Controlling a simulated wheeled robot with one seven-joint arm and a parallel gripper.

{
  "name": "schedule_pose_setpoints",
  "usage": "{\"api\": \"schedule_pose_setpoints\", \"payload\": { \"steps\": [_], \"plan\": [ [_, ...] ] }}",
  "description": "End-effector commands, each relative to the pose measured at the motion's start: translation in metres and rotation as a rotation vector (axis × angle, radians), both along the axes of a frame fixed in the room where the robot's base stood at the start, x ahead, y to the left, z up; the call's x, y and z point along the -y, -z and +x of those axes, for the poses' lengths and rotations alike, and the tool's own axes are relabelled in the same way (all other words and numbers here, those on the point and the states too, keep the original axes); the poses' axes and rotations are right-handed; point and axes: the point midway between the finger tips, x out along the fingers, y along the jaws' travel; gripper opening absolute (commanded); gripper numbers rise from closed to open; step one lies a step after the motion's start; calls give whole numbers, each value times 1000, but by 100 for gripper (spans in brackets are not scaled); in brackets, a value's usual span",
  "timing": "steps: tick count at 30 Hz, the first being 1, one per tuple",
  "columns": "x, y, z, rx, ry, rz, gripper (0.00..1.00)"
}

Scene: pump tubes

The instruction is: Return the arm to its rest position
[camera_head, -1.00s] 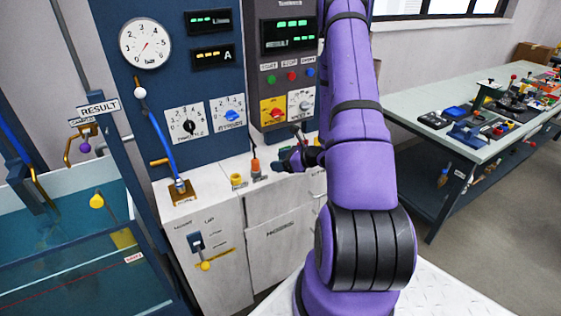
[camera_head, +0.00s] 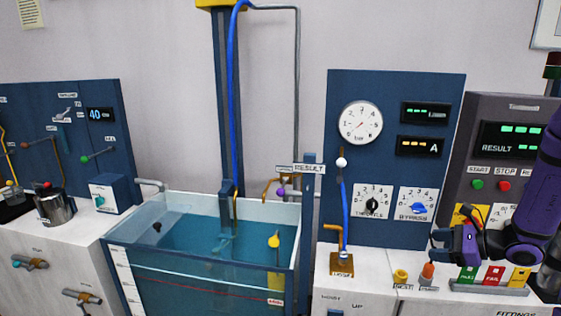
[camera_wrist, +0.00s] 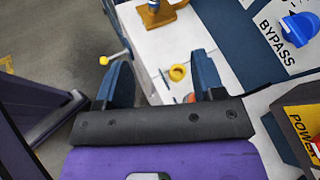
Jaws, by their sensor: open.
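My purple arm (camera_head: 540,190) reaches in from the right edge in the head view. My gripper (camera_head: 438,246) is at its left end, above the white counter and in front of the blue and grey panels. In the wrist view my gripper (camera_wrist: 163,72) has its two dark blue fingers wide apart, with nothing held between them. A yellow knob (camera_wrist: 178,72) and part of an orange piece (camera_wrist: 190,97) show beyond the fingers, on and beside the counter edge.
A water tank (camera_head: 200,270) stands left of the blue panel (camera_head: 395,90). The grey panel (camera_head: 480,110) has START and STOP buttons. The yellow knob (camera_head: 401,276) and orange plug (camera_head: 427,271) stand below my gripper. A brass base (camera_head: 342,263) holds a blue tube (camera_head: 345,205).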

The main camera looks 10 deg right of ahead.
Motion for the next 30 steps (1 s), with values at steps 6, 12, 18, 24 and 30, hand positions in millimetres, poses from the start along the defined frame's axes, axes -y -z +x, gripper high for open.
{"api": "schedule_pose_setpoints", "payload": {
  "steps": [6,12,18,24,30],
  "plan": [
    [-61,-64,-16,76,-303,-181,62],
    [-107,-109,-44,142,-560,-363,62],
    [-141,-146,-80,215,-796,-565,62],
    [-164,-176,-118,293,-1010,-788,62],
    [-176,-201,-157,378,-1197,-1029,62]
  ]
}}
